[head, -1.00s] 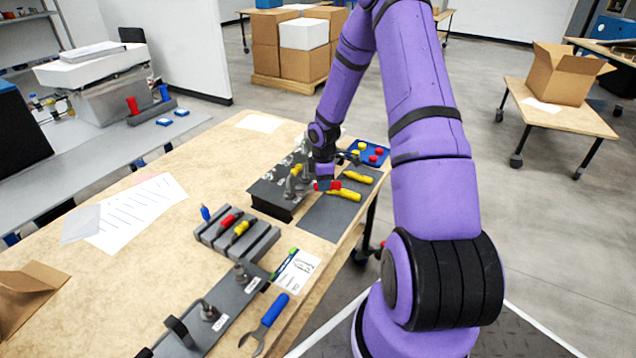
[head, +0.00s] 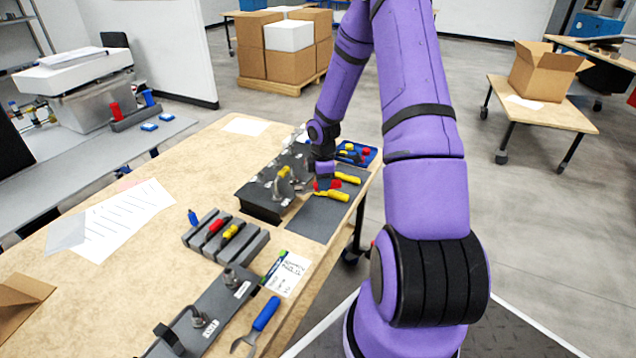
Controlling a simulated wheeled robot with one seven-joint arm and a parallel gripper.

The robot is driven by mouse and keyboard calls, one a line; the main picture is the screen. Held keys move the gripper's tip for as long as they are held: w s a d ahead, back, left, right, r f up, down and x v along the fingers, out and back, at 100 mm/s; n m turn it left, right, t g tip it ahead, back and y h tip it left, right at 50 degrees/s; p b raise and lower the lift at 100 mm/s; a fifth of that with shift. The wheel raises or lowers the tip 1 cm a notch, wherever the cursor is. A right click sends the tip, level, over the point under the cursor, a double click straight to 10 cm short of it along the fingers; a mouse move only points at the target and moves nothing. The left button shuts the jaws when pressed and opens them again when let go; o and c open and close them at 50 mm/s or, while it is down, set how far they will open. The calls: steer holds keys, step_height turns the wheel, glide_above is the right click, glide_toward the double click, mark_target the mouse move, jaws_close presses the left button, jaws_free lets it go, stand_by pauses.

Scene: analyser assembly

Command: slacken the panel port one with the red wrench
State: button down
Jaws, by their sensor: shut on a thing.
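My gripper (head: 323,174) is shut on the red wrench (head: 328,184), whose red handle shows just below the jaws. It is low over the dark mat, right of the black fitting block (head: 262,208). That block carries several metal fittings along its top. The jaws and the wrench's head are too small and partly hidden, so I cannot tell whether the wrench touches a fitting. A long grey panel (head: 232,304) with fittings and white labels lies at the front. I cannot read which port is one.
Two yellow-handled wrenches (head: 333,196) lie on the dark mat (head: 312,222) close to my gripper. A blue tray (head: 372,158) with coloured pieces is behind. A grey slotted rack (head: 250,246), a card (head: 290,275) and a blue-handled wrench (head: 266,314) are nearer. The bench's left middle is mostly clear.

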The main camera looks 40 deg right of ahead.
steer(key=shift+r, duration=3.6)
